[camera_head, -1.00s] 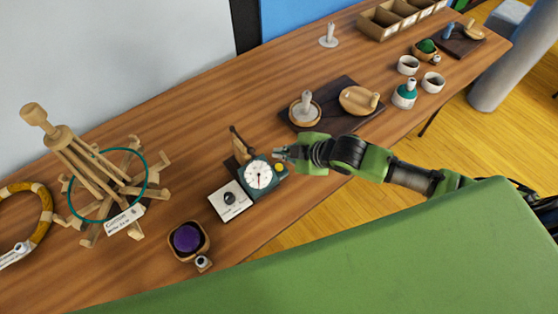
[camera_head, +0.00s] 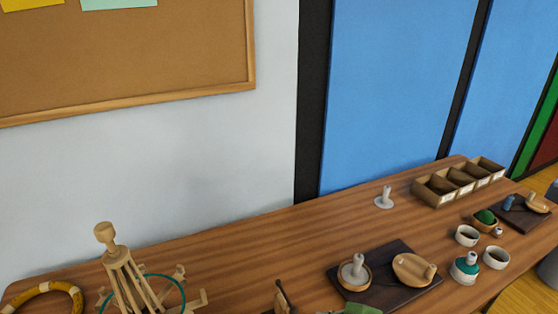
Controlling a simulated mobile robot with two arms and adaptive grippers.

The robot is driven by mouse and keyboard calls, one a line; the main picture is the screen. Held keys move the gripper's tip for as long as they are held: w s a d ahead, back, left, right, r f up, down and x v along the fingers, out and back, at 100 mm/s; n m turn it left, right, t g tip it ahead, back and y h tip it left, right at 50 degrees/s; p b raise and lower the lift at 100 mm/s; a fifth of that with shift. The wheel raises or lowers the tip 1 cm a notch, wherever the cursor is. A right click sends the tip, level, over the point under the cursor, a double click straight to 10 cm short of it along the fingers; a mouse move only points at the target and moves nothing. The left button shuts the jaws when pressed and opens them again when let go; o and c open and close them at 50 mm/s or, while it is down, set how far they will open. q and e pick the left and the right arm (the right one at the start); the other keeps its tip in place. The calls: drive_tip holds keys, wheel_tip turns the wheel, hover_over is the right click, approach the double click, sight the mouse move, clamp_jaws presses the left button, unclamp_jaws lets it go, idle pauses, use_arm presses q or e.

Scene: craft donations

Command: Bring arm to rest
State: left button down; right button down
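Only a small green piece of my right gripper (camera_head: 361,309) shows at the bottom edge of the head view, just in front of the dark tray (camera_head: 408,296). Its fingers are cut off by the frame, so their opening is hidden. The rest of my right arm is out of view. My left gripper and arm are not in view.
The table's middle back is clear.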

drive_tip(key=shift+m, duration=0.8)
drive_tip(key=s+a, duration=0.3)
drive_tip(key=shift+s+a, duration=0.3)
drive_tip(key=s+d+m+g+h, duration=0.2)
drive_tip(key=s+d+m, duration=0.35)
drive_tip(key=s, duration=0.45)
drive_tip(key=s+d+m+g+h, duration=0.2)
drive_tip(key=s+d+m+h, duration=0.15)
drive_tip(key=s+m, duration=0.45)
wheel_tip(320, 180, down, 26)
drive_tip(key=s+n+g+b, duration=0.1)
drive_tip(key=s+n+g, duration=0.1)
drive_tip(key=s, duration=0.1)
drive_tip(key=s+d+f+b, duration=0.1)
drive_tip(key=s+d+f, duration=0.2)
drive_tip(key=s+f, duration=1.4)
drive_tip(key=shift+s+f+g+y+b, duration=0.2)
drive_tip(key=shift+f+g+y+b, duration=0.2)
drive_tip(key=shift+f, duration=0.5)
